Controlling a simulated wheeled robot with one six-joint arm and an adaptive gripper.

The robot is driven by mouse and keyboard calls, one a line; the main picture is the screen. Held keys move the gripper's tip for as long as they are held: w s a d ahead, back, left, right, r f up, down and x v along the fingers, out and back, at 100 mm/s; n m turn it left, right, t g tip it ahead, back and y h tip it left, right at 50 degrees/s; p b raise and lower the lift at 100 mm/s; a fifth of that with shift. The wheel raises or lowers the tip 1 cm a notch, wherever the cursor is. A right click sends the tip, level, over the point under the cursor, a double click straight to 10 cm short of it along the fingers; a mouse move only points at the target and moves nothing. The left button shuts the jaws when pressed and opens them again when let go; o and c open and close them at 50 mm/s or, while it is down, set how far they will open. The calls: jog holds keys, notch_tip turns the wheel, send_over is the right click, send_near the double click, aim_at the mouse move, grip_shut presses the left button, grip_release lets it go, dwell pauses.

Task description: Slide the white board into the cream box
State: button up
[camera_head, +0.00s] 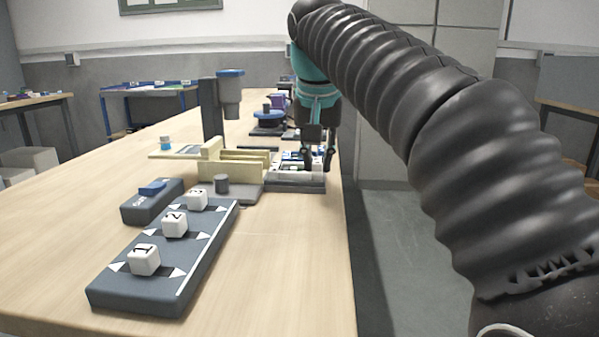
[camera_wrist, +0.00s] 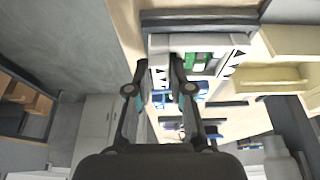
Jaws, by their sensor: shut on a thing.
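The white board (camera_wrist: 222,64), with green patches and black triangle marks, shows in front of my fingertips in the wrist view. In the head view the board (camera_head: 290,163) is small and partly hidden by my gripper (camera_head: 318,165). My gripper (camera_wrist: 161,72) is shut on the board near its left part in the wrist view. The cream box (camera_head: 238,160) stands left of the gripper in the head view. It shows at the right in the wrist view (camera_wrist: 272,80), apart from my fingers. Its inside is hard to make out.
A dark base (camera_head: 298,187) lies under the board near the table's right edge. A grey post with a blue-topped head (camera_head: 230,85) rises behind the cream box. A dark tray with numbered white cubes (camera_head: 175,262) lies in front. The near right tabletop is clear.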

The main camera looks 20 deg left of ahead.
jog(key=shift+a, duration=0.1)
jog(key=shift+s+a+p, duration=0.4)
jog(key=shift+a+p, duration=0.55)
jog(key=shift+a, duration=0.7)
jog(key=shift+s+a+p, duration=0.45)
jog(key=shift+a+p, duration=0.5)
jog(key=shift+a, duration=0.7)
jog(key=shift+s+a+p, duration=0.4)
jog(key=shift+a+p, duration=0.55)
jog(key=shift+a, duration=0.7)
jog(key=o, duration=0.8)
jog(key=shift+r+p, duration=0.3)
jog(key=shift+r, duration=2.7)
jog(key=shift+d, duration=0.1)
